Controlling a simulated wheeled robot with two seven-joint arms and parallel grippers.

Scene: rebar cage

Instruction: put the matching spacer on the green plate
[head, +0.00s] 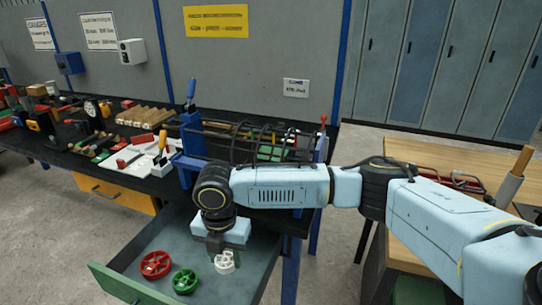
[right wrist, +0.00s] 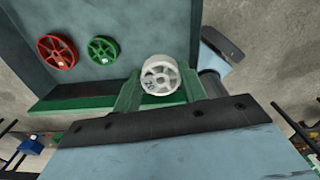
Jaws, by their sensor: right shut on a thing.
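My right gripper (head: 222,252) reaches down over the open drawer and is shut on a white wheel-shaped spacer (head: 226,264). In the right wrist view the white spacer (right wrist: 160,75) sits between the green fingers of the gripper (right wrist: 160,88). I cannot tell whether it touches the drawer floor. A red spacer (head: 155,264) and a smaller green spacer (head: 185,281) lie in the drawer to the left. A green plate-like patch (head: 270,152) shows behind dark bars in the rebar cage on the bench, partly hidden. My left gripper is not in view.
The drawer (head: 125,285) has a green front. The rebar cage (head: 240,133) stands between blue posts on the black bench. Clamps, blocks and tools (head: 90,125) crowd the bench's left. A wooden table (head: 425,152) stands at the right.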

